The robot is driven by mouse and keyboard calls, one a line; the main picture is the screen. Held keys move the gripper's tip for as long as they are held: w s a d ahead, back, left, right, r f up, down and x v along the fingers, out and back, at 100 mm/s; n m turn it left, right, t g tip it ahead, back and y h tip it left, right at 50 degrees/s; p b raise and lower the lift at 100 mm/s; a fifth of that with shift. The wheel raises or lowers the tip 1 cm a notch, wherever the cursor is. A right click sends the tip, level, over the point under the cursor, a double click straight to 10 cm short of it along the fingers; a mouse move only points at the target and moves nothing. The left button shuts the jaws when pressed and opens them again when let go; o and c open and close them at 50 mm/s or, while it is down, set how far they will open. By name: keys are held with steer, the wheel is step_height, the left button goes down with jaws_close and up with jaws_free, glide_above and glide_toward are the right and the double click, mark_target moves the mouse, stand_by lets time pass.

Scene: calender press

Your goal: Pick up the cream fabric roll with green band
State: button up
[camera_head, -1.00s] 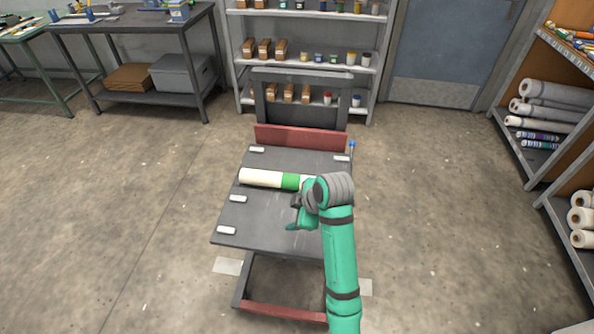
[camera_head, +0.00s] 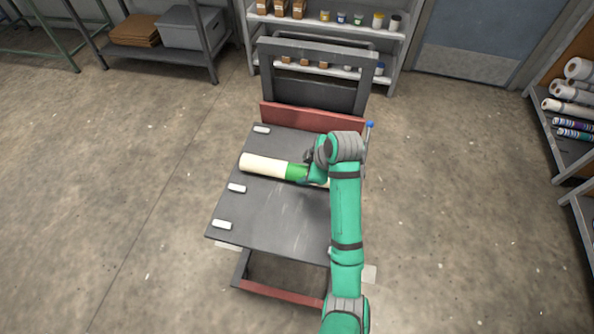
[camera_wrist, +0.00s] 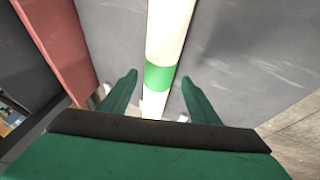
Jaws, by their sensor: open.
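The cream fabric roll with green band (camera_head: 264,166) lies across the dark press table. Its right part is hidden behind my arm in the head view. My gripper (camera_head: 311,170) is over the roll near the green band. In the wrist view the roll (camera_wrist: 170,30) runs from the top down between the two open fingers of my gripper (camera_wrist: 159,90). The green band (camera_wrist: 159,77) sits at about the level of the fingertips. The fingers are apart from the roll on both sides.
The dark press table (camera_head: 262,215) has small white blocks along its left edge (camera_head: 237,188). A red bar (camera_head: 310,116) and a dark frame stand at its back. Shelves with jars are behind, and a rack of rolls (camera_head: 572,107) is at the right. Floor on the left is clear.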

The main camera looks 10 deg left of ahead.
mark_target(301, 171)
steer(key=shift+w+a+f, duration=0.25)
steer(key=shift+f, duration=0.25)
steer(key=shift+w+f, duration=0.1)
steer(key=shift+f, duration=0.25)
steer(key=x, duration=0.4)
steer(key=shift+a+f, duration=0.1)
steer(key=shift+a, duration=0.25)
steer(key=shift+d, duration=0.15)
steer(key=c, duration=1.1)
steer(key=shift+c, duration=0.2)
